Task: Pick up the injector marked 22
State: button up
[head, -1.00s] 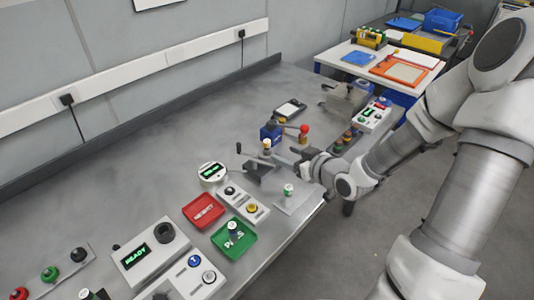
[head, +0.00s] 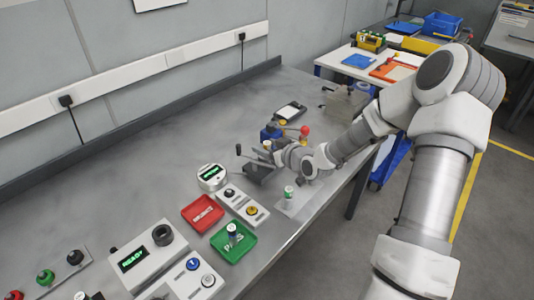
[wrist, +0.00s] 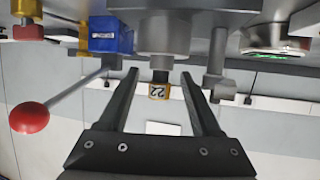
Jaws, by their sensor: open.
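The injector marked 22 (wrist: 159,91) shows in the wrist view as a small gold piece with an upside-down "22". Its dark upper part meets a grey cylindrical holder (wrist: 162,38). My gripper (wrist: 159,75) is open, with one black finger on each side of the injector and visible gaps between. In the head view my gripper (head: 274,156) is at the fixture in the middle of the bench, and the arm's wrist partly hides the fixture.
A lever with a red ball (wrist: 29,117) and a blue block (wrist: 110,36) are beside the holder. A grey post (wrist: 216,65) stands on the other side. A red tray (head: 203,213), a green tray (head: 234,241) and a round gauge (head: 211,176) lie nearer on the bench.

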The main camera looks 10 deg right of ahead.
grip_shut()
jog(key=shift+r, duration=0.15)
dwell(0.4)
